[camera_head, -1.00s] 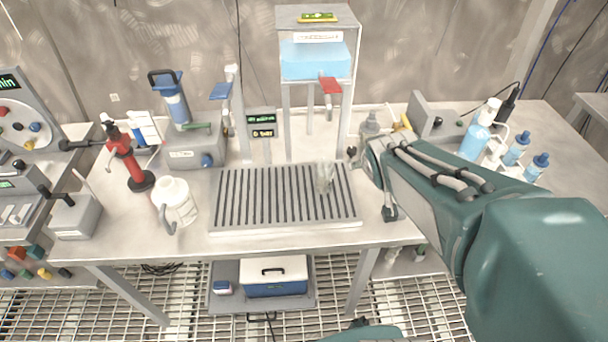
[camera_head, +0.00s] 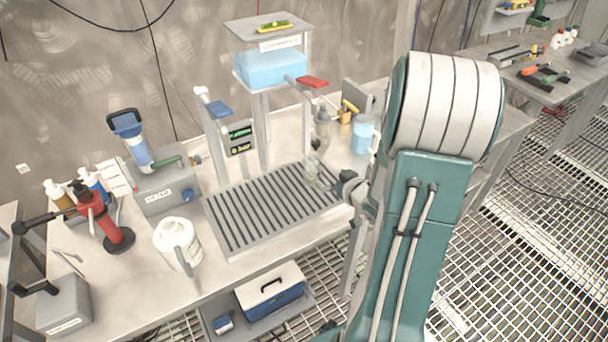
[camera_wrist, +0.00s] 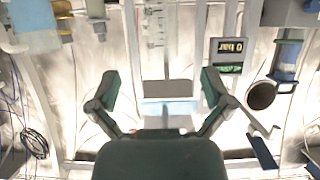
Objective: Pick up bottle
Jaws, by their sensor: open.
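I cannot clearly pick out the clear bottle in the wrist view.
A white jug (camera_head: 178,243) stands left of the tray. A water tank (camera_head: 270,70) on a frame and a display post (camera_head: 239,138) rise behind it. A grey bottle (camera_head: 322,132) and blue jug (camera_head: 364,137) stand at the back right. The tray's middle is clear.

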